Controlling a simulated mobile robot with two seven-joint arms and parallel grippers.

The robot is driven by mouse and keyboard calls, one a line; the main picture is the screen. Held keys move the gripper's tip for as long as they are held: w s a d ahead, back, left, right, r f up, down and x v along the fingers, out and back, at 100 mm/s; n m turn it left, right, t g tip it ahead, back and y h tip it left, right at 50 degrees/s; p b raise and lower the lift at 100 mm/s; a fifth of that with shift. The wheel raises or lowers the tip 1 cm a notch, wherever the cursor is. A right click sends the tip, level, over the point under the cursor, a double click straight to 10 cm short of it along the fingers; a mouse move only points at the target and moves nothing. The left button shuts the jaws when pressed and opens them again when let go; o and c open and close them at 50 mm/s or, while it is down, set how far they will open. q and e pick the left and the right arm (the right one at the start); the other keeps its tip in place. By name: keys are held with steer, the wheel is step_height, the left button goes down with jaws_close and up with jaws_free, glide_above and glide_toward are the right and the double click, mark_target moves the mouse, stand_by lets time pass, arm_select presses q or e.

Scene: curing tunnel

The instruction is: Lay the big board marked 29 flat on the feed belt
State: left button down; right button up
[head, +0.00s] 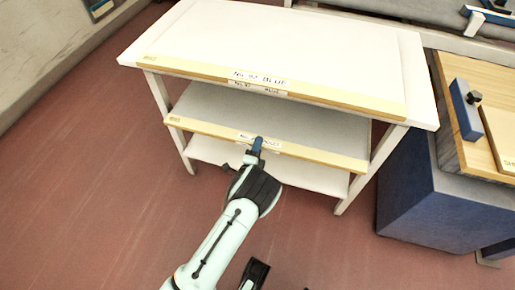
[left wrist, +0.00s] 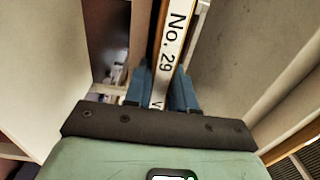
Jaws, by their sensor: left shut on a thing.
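The big board marked 29 (head: 325,158) has a grey top and a pale wooden front edge. It lies on the middle level of a white rack (head: 160,95). In the left wrist view its edge label reads No. 29 (left wrist: 173,45). My left gripper (head: 257,146) is shut on that front edge at the label, and its blue fingers (left wrist: 166,88) stand on both sides of the edge. The board's rear is hidden under the rack's upper level. A grey band (head: 425,10) at the top right may be the feed belt; I cannot tell for sure.
Another labelled board (head: 320,95) lies on the rack's top. To the right stands a dark blue block (head: 440,210) beside a wooden worktop (head: 465,75) with a blue fixture (head: 466,108). The red floor (head: 80,190) is clear at the left and front.

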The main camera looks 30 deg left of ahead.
arm_select(q)
steer(key=p+v, duration=0.5)
steer(key=v, duration=0.8)
steer(key=shift+s+d+r, duration=0.2)
steer(key=shift+s+r, duration=0.05)
arm_select(e)
steer(key=w+a+v, duration=0.1)
steer(key=v, duration=0.5)
steer(key=shift+r, duration=0.25)
stand_by(1.0)
arm_select(q)
steer(key=c, duration=0.8)
jaws_free()
steer(key=shift+c, duration=0.2)
steer(key=p+v, duration=0.2)
steer(key=v, duration=1.1)
steer(key=shift+s+d+p, duration=0.15)
steer(key=shift+s+p, duration=0.05)
steer(key=shift+p, duration=0.15)
arm_select(e)
steer(key=s+a+r+n+g+y, duration=0.1)
steer(key=s+a+r, duration=0.2)
steer(key=s+a, duration=0.2)
steer(key=shift+r, duration=0.4)
arm_select(q)
steer(key=shift+r, duration=0.1)
arm_select(e)
steer(key=shift+s+r, duration=0.1)
